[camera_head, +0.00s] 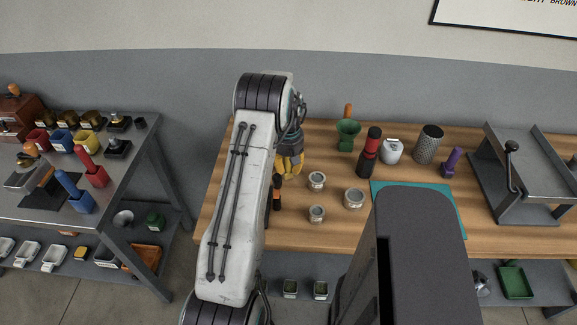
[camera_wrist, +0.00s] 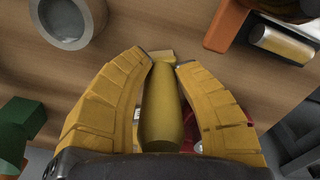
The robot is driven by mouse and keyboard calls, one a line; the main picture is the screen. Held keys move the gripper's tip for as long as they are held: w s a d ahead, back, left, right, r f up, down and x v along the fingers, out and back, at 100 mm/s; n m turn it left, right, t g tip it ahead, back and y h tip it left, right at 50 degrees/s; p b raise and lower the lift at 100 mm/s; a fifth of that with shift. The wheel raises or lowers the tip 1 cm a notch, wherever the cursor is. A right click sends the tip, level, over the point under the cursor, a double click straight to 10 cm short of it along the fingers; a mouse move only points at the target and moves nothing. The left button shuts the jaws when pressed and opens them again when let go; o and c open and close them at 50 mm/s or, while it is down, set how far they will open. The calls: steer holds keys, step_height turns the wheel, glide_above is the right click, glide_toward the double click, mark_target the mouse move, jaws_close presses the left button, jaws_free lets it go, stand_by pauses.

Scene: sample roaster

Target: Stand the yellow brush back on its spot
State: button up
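My gripper (camera_head: 290,168) is above the wooden table, left of its middle, in the head view. In the wrist view, its two yellow fingers (camera_wrist: 164,62) close around a smooth yellow rounded piece (camera_wrist: 162,108), which looks like the yellow brush's handle. The brush is mostly hidden by my gripper and arm in the head view. I cannot make out a marked spot for it.
A dark tool with an orange band (camera_head: 277,192) is close by my arm. A purple brush-like piece (camera_head: 452,160) stands farther right. The left table (camera_head: 120,190) holds red and blue holders.

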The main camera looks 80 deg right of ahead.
steer(key=o, duration=0.4)
steer(key=shift+c, duration=0.2)
steer(key=shift+r, duration=0.1)
